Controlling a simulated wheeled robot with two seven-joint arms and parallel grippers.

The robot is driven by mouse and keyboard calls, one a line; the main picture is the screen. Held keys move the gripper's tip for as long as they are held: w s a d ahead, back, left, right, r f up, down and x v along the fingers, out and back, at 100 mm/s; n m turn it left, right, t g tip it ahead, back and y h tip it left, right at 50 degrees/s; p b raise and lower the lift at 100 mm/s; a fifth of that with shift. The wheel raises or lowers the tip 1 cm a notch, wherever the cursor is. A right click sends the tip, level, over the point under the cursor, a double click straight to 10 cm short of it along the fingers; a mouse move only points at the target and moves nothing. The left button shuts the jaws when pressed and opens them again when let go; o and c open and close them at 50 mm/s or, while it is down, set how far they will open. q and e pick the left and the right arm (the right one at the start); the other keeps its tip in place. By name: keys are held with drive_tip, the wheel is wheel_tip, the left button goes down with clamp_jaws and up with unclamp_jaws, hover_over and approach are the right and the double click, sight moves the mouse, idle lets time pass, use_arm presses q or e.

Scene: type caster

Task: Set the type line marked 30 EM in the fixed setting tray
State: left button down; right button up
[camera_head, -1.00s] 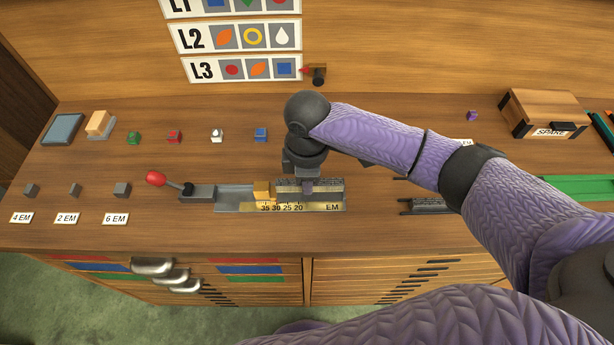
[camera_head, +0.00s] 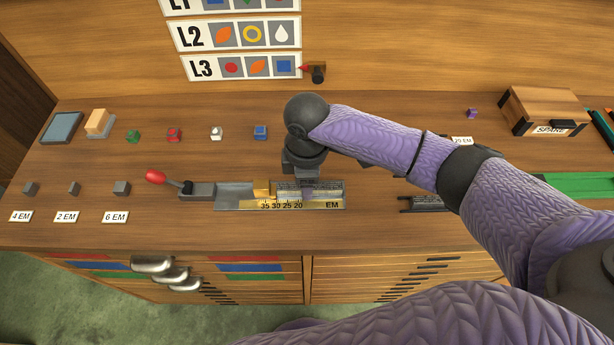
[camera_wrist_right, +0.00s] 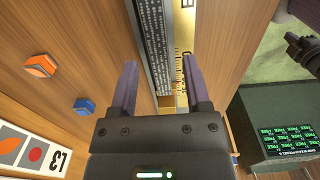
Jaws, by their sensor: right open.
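The fixed setting tray (camera_head: 232,200) is a grey channel with a brass EM scale along its front. A grey type line (camera_head: 330,187) lies in the tray, right of the yellow block (camera_head: 262,188); it also shows in the wrist view (camera_wrist_right: 151,35). I cannot read a length mark on it. My right gripper (camera_head: 308,190) is over the tray at this line. In the wrist view its two fingers (camera_wrist_right: 158,75) are apart, with the tray and line seen between them. A dark gripper-like shape (camera_wrist_right: 302,47) at the wrist view's upper right may be my left gripper; its jaws are unclear.
A red-knobbed lever (camera_head: 156,178) is at the tray's left end. Small spacer blocks (camera_head: 122,188) and coloured blocks (camera_head: 216,133) stand to the left and behind. Another line holder (camera_head: 425,203), a 25 EM label (camera_head: 462,140) and a SPARE box (camera_head: 545,112) are to the right.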

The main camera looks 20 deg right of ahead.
wheel_tip(320, 180, up, 13)
drive_tip(key=p, duration=0.3)
drive_tip(key=shift+f, duration=0.1)
